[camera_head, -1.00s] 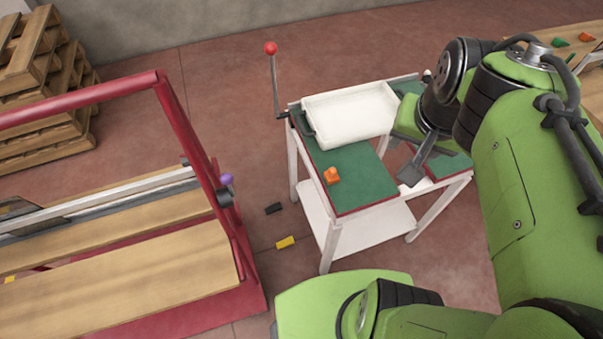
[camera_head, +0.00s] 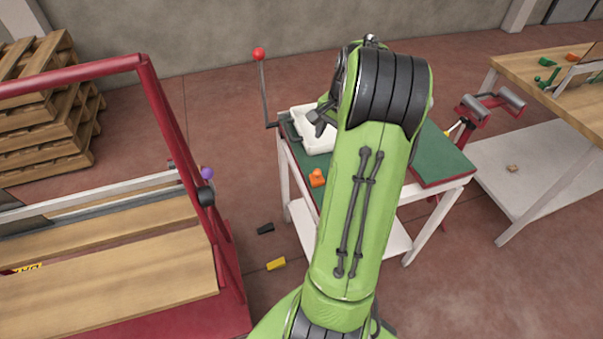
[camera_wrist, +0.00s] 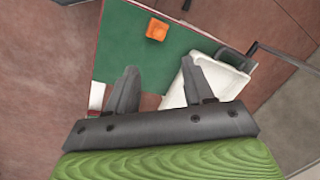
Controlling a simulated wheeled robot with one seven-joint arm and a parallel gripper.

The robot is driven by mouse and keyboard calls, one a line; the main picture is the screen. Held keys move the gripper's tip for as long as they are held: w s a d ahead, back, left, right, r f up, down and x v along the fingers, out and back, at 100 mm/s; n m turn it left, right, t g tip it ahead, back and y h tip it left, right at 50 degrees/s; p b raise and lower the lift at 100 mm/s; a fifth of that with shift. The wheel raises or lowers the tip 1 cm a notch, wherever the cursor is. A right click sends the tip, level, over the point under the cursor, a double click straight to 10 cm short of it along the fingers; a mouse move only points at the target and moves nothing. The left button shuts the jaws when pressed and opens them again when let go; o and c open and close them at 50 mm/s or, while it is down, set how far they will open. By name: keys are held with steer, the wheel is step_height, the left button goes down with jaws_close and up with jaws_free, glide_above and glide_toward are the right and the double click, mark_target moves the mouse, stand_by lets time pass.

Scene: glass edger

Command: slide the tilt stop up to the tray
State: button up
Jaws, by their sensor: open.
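The small orange block, which looks like the tilt stop, sits on the table's green top (camera_head: 317,178), in front of the white tray (camera_head: 308,137) and apart from it. My arm hides the right part of the tray in the head view. In the wrist view the orange block (camera_wrist: 157,30) is at the top, beyond my fingertips, and the tray (camera_wrist: 228,82) is at the right, partly behind a finger. My gripper (camera_wrist: 160,70) is open and empty above the table, with green surface showing between its fingers. In the head view, my gripper (camera_head: 319,121) shows beside the tray.
A lever with a red knob (camera_head: 259,55) stands at the table's left corner. A red frame (camera_head: 170,110) with a purple knob (camera_head: 207,173) is to the left. A yellow block (camera_head: 276,264) and a black block (camera_head: 265,228) lie on the floor. A wooden bench (camera_head: 545,72) is at right.

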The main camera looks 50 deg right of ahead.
mark_target(318, 170)
steer(key=w+f+b, duration=0.1)
steer(key=f, duration=0.4)
steer(key=w+f+b, duration=0.1)
steer(key=f, duration=0.4)
steer(key=w+f+b, duration=0.1)
steer(key=f, duration=0.4)
steer(key=shift+a+b, duration=0.1)
steer(key=shift+b, duration=0.25)
steer(key=shift+r, duration=0.1)
steer(key=shift+s, duration=0.1)
steer(key=shift+c, duration=0.3)
jaws_close()
